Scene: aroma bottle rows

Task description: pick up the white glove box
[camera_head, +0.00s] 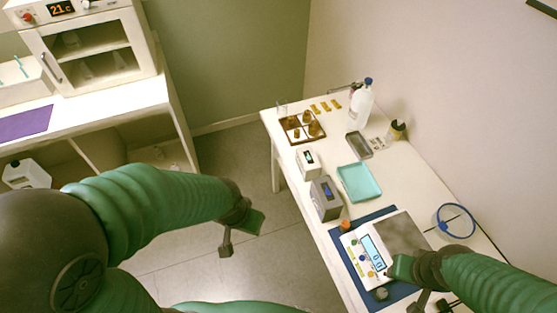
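A small white box (308,161) with a dark patch on its front stands near the left edge of the right-hand table; it may be the glove box, but I cannot read it. My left gripper (240,234) is open and empty above the floor, left of the table and apart from the box. My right gripper (408,284) is over the near part of the table, at the lower right edge of the balance (372,262). Its fingers look spread, with nothing seen held between them.
A grey box (326,198) and a teal tray (359,182) are close to the white box. Behind it are a brown bottle rack (302,128) and a clear bottle (361,104). A blue-rimmed dish (455,221) lies right. An oven (88,45) stands on the left counter.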

